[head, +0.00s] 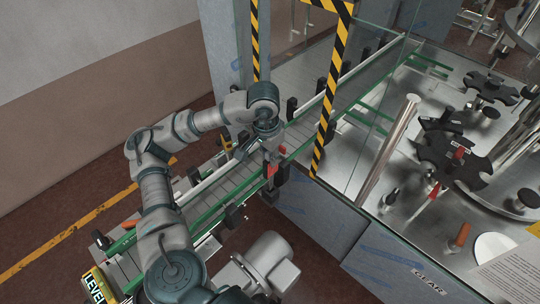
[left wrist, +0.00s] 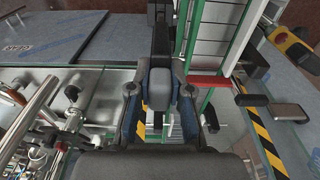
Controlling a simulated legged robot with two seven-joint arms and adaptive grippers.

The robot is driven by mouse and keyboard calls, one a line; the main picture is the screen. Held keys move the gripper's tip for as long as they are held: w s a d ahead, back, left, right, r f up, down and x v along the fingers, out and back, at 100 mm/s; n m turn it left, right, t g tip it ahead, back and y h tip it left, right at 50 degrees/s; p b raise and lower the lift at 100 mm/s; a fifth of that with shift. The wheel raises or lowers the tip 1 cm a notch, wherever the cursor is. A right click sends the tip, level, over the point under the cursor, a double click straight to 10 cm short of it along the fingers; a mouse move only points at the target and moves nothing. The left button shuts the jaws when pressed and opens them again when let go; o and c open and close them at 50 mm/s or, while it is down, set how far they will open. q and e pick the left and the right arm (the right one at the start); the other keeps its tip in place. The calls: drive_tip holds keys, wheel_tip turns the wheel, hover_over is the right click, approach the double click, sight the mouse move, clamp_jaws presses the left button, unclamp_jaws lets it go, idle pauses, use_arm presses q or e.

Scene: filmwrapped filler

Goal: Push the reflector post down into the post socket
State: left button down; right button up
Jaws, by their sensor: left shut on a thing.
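My left gripper (head: 272,157) reaches down over the near rail of the conveyor, beside the striped doorway frame. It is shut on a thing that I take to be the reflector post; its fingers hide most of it. In the left wrist view, the gripper (left wrist: 160,78) closes around a dark upright piece (left wrist: 160,40). A red part (head: 271,170) shows just below the fingers in the head view; a red bar (left wrist: 208,80) lies beside them in the left wrist view. I cannot make out the post socket or whether the post is in it. My right gripper is out of view.
The conveyor (head: 228,179) with green rails and black brackets runs under my arm. A yellow-black striped frame (head: 329,98) and clear panels stand close to the right of the gripper. A grey motor (head: 268,262) sits below. Machine with star wheels (head: 452,150) stands right.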

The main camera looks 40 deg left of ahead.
use_arm(q)
drive_tip(key=shift+f, duration=0.25)
drive_tip(key=shift+f+b, duration=1.9)
drive_tip(key=shift+b, duration=0.15)
drive_tip(key=c, duration=1)
unclamp_jaws()
drive_tip(key=shift+r, duration=0.1)
drive_tip(key=r, duration=0.7)
drive_tip(key=s+r, duration=0.1)
drive_tip(key=r, duration=0.3)
drive_tip(key=shift+s+a+r, duration=0.1)
drive_tip(key=shift+r, duration=0.25)
drive_tip(key=shift+f, duration=0.1)
